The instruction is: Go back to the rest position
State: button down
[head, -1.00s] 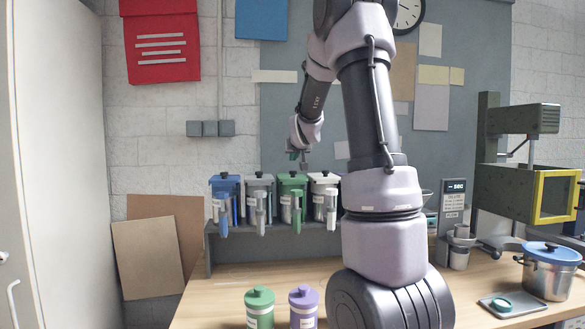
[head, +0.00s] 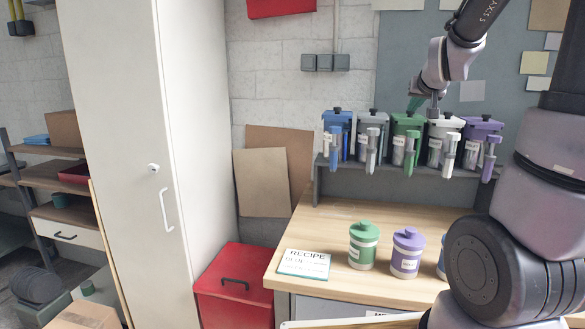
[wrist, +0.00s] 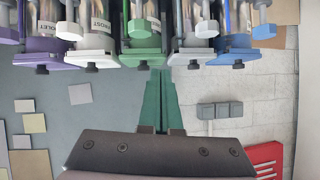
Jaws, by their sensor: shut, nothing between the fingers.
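My gripper (wrist: 160,98) shows in the wrist view as two green fingers pressed together, with nothing between them. In the head view my gripper (head: 416,103) is small and hangs just above the row of dispensers, near the green dispenser (head: 406,142). The wrist picture is upside down, with the dispensers along its top edge and the green dispenser (wrist: 142,45) just beyond the fingertips. My arm comes in from the right of the head view and is raised over the bench.
Blue (head: 338,133), grey (head: 372,138), white (head: 442,145) and purple (head: 481,142) dispensers share a shelf. A green jar (head: 363,246), a purple jar (head: 407,252) and a recipe card (head: 304,263) lie on the bench (head: 345,215). A tall cabinet (head: 120,130) and red box (head: 236,288) stand left.

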jog(key=s+a+g+y, duration=0.2)
jog(key=s+a, duration=0.4)
jog(key=s, duration=0.6)
jog(key=s+a+g+y, duration=0.2)
jog(key=s+a, duration=0.5)
jog(key=s, duration=0.6)
jog(key=shift+a+r+m+g, duration=0.25)
jog(key=shift+r+m+g, duration=0.05)
